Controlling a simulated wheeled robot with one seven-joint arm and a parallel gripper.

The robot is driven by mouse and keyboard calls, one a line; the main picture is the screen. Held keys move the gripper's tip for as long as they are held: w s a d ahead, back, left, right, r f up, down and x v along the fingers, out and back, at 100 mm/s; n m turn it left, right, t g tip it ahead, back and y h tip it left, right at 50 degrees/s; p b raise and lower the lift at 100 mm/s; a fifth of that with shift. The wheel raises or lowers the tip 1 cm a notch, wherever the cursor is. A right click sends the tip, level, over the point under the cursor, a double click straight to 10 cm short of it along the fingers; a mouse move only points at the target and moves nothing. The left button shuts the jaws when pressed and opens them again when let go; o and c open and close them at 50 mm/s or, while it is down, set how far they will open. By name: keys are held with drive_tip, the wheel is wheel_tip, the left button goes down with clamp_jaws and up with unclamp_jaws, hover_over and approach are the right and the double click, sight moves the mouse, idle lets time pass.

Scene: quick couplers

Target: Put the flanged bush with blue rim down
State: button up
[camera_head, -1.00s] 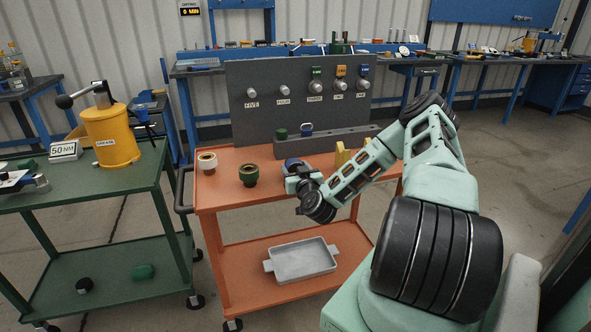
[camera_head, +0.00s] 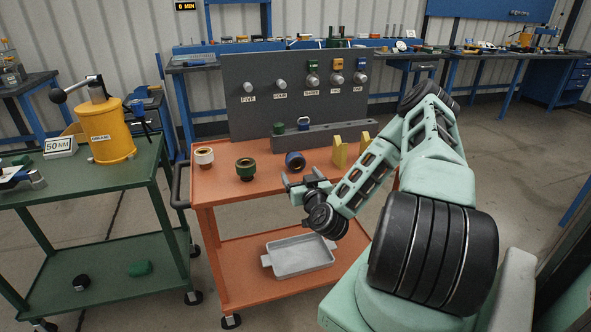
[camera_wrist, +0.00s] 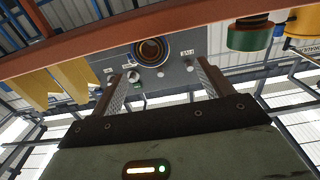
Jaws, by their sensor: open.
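The flanged bush with blue rim (camera_head: 295,161) lies on the orange cart top with its round opening facing towards me. In the wrist view the bush (camera_wrist: 151,50) shows as a dark ring with a brass-coloured inner edge, beyond the fingers. My gripper (camera_head: 301,179) is open and empty, just in front of the bush and apart from it. In the wrist view its two fingers (camera_wrist: 160,84) stand wide apart with nothing between them.
A green bush (camera_head: 246,169) and a white bush (camera_head: 203,156) stand left on the orange cart (camera_head: 222,188). Yellow blocks (camera_head: 339,151) stand to the right. Behind are a grey rack (camera_head: 335,138) and an upright panel (camera_head: 262,111) with labelled pegs. A grey tray (camera_head: 300,257) sits on the lower shelf.

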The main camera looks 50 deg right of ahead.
drive_tip(key=w+a+r+n+g+y, duration=0.1)
drive_tip(key=a+n+g+y, duration=0.4)
drive_tip(key=a, duration=1.1)
drive_tip(key=w+a+r+n+g+y, duration=0.1)
drive_tip(key=a+n+g+y, duration=0.2)
drive_tip(key=a+n+y, duration=0.9)
drive_tip(key=s+a+r+m+g+h, duration=0.1)
drive_tip(key=s+a+r, duration=0.3)
drive_tip(key=s, duration=0.4)
drive_tip(key=s+a+r+m+g+h, duration=0.1)
drive_tip(key=s+a+r+g+h, duration=0.2)
drive_tip(key=s+a, duration=0.3)
drive_tip(key=s+a+r+m+g+h, duration=0.1)
drive_tip(key=s+a+r+g+h, duration=0.2)
drive_tip(key=s, duration=0.8)
drive_tip(key=a+r, duration=0.2)
drive_tip(key=a, duration=0.1)
drive_tip(key=shift+s, duration=0.25)
drive_tip(key=shift+a+r, duration=0.1)
